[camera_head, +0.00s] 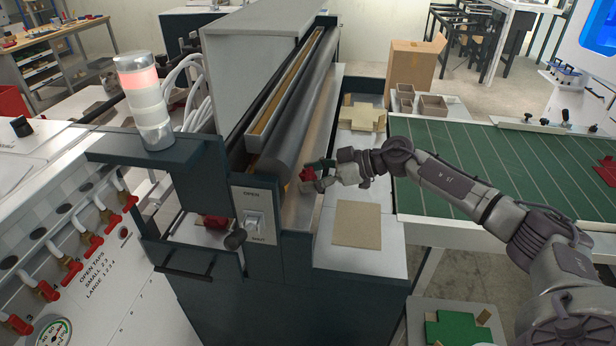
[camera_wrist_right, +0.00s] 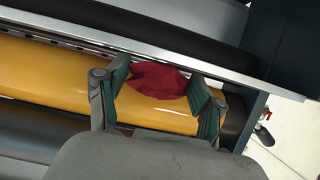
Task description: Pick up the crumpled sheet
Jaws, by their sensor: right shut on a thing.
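The crumpled sheet (camera_wrist_right: 158,80) is a small dark red wad in the right wrist view. It lies between the two green-padded fingers of my right gripper (camera_wrist_right: 163,86), against the yellow roller. In the head view the red sheet (camera_head: 307,174) shows at the fingertips of my right gripper (camera_head: 314,177), at the near end of the machine's rollers. My right gripper is shut on the sheet. Whether the sheet still touches the roller is hard to tell. My left gripper is not in view.
A dark grey roller (camera_head: 299,110) runs along the machine (camera_head: 255,60). A signal lamp (camera_head: 143,100) stands at the left.

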